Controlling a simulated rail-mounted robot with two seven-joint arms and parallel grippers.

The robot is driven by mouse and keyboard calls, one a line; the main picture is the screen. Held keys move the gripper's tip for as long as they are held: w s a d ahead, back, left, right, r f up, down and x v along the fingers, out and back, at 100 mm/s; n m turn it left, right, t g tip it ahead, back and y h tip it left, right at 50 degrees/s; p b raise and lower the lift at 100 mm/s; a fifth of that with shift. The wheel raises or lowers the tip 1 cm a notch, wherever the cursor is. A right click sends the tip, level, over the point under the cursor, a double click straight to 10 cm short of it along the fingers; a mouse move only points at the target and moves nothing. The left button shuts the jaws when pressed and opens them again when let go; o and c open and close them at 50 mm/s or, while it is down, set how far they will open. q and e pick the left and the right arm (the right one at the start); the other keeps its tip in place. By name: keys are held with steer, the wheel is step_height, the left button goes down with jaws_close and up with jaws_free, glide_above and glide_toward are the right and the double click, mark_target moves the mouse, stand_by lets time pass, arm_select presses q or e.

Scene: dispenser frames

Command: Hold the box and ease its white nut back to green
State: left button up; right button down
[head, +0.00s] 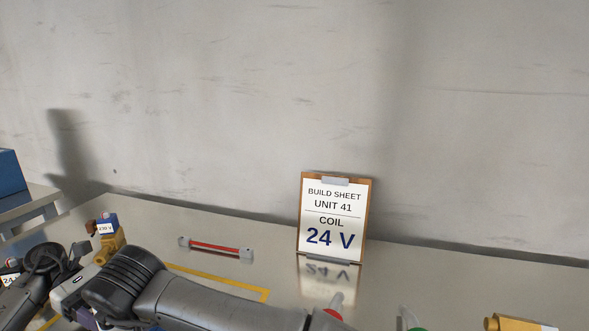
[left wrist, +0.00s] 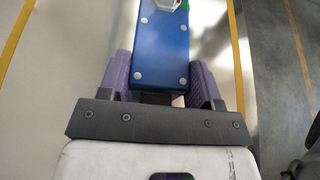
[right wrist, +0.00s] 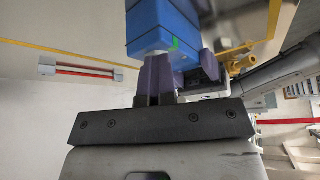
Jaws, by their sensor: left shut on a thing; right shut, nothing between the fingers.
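The blue box (left wrist: 160,45) sits between the purple fingers of my left gripper (left wrist: 159,72), which is shut on it. The white nut (left wrist: 168,4) shows at the box's far end in the left wrist view, cut by the top edge. Red and green marks (left wrist: 185,5) show beside it; its exact angle cannot be told. The box also shows in the right wrist view (right wrist: 160,30), with a green mark (right wrist: 175,43) at its lower edge. My right gripper (right wrist: 158,58) is shut and empty, its fingertips close to the box; contact cannot be told. The nut is hidden there.
A clipboard (head: 334,217) reading "UNIT 41, COIL 24 V" stands on the bench by the wall. A red-barred rail (head: 216,248) lies left of it. A yellow valve body with a blue coil (head: 107,228) stands at left. Another yellow part (head: 515,324) is lower right.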

steer(key=shift+w+d+f, duration=0.2)
steer(key=shift+w+d, duration=0.35)
steer(key=shift+w, duration=0.2)
steer(key=shift+s+d, duration=0.1)
steer(key=shift+d, duration=0.15)
steer(key=shift+s+d, duration=0.1)
steer(key=shift+s, duration=0.05)
step_height(320, 180, up, 6)
steer(key=shift+s+r, duration=0.15)
steer(key=shift+r, duration=0.05)
stand_by(0.5)
steer(key=shift+a, duration=0.2)
